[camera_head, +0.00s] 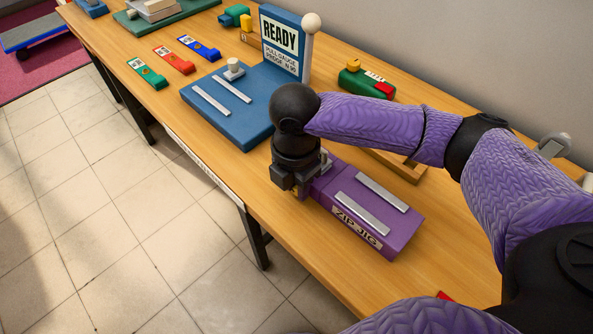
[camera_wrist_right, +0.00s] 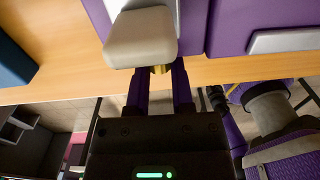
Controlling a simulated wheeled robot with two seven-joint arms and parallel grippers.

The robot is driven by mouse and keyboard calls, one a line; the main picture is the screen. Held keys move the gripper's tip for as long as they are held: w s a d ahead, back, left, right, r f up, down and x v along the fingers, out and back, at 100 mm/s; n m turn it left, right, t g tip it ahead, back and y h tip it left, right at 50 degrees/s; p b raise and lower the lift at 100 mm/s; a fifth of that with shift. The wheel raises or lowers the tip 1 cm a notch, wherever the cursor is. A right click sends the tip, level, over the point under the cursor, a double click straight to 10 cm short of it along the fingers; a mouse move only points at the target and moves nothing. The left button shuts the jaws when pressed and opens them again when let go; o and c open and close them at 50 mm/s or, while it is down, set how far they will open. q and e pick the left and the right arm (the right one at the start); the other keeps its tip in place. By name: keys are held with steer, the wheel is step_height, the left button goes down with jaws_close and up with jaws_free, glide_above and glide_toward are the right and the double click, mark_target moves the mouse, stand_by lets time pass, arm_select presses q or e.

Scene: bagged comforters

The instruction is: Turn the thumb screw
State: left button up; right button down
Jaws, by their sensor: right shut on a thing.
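The purple jig marked ZIP JIG (camera_head: 400,238) lies on the wooden bench, with two pale metal rails on top. My right gripper (camera_head: 298,190) is at the jig's left end, and my dark wrist hides much of that end. In the right wrist view, the gripper (camera_wrist_right: 160,76) is shut on a small brass thumb screw (camera_wrist_right: 160,69). Only a little of the screw shows between the two purple fingers. A whitish rounded block (camera_wrist_right: 143,38) on the jig is just beyond the fingertips and partly covers the screw. My left gripper is not in view.
A blue pull gauge with a READY sign (camera_head: 281,42) stands behind and left of the jig. Blue, red and green tagged straps (camera_head: 174,60) lie farther left. A green and red object (camera_head: 366,80) lies behind my right arm. The bench's front edge is close to the jig.

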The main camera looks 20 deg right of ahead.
steer(key=t+p, duration=0.2)
steer(key=p, duration=0.1)
steer(key=shift+s+d+r+y, duration=0.1)
steer(key=shift+s+r+y, duration=0.05)
steer(key=shift+s+y, duration=0.2)
steer(key=shift+t, duration=0.5)
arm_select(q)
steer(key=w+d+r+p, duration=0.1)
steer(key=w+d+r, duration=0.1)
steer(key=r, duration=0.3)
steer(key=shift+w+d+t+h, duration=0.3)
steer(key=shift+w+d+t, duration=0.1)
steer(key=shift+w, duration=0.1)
arm_select(e)
steer(key=shift+t+y, duration=0.35)
steer(key=shift+t, duration=0.15)
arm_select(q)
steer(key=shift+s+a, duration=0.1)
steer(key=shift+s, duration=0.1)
arm_select(e)
steer(key=shift+f, duration=0.25)
steer(key=shift+c, duration=2.4)
jaws_free()
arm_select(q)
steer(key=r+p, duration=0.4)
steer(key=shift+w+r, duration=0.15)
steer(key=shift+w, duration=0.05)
arm_select(e)
steer(key=v, duration=1)
steer(key=shift+s, duration=0.1)
